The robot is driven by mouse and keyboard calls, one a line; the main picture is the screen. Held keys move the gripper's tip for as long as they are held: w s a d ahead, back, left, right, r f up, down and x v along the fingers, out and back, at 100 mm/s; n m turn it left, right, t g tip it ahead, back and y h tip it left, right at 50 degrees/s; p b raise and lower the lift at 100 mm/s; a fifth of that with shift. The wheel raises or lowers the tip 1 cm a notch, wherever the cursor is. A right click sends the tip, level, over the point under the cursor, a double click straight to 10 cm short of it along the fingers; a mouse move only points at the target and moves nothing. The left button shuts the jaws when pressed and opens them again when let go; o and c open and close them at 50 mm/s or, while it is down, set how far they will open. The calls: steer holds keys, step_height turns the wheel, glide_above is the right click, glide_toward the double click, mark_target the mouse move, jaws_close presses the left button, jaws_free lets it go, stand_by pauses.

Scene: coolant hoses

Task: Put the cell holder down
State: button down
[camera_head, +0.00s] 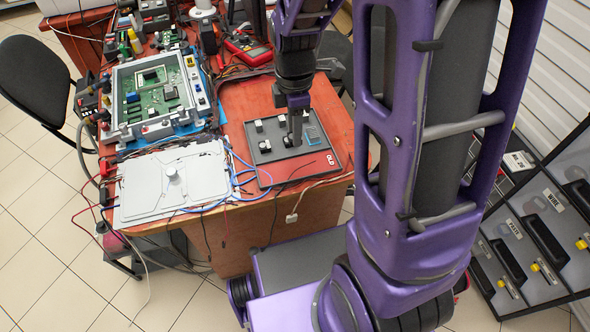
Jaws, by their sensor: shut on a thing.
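My gripper (295,138) points down over a grey board (262,158) with a red strip along its front, at the front right of the red table. It is shut on a small dark thing at its fingertips, likely the cell holder (288,141). The thing is mostly hidden by the fingers and too small to make out well. I cannot tell whether it touches the board.
A white panel with a knob (173,190) lies left of the board, with blue wires between. Behind it stands an open case with a green circuit board (155,92). A red meter (249,50) lies farther back. A dark bin rack (540,235) stands at right.

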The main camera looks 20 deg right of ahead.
mark_target(295, 169)
step_height(295, 169, down, 10)
steer(key=shift+r+b, duration=0.1)
steer(key=shift+b, duration=1)
steer(key=shift+s, duration=0.1)
steer(key=c, duration=0.5)
jaws_free()
steer(key=shift+f, duration=0.2)
steer(key=shift+c, duration=0.2)
step_height(295, 169, up, 12)
steer(key=p, duration=0.2)
steer(key=shift+r+p, duration=0.2)
steer(key=shift+p, duration=0.1)
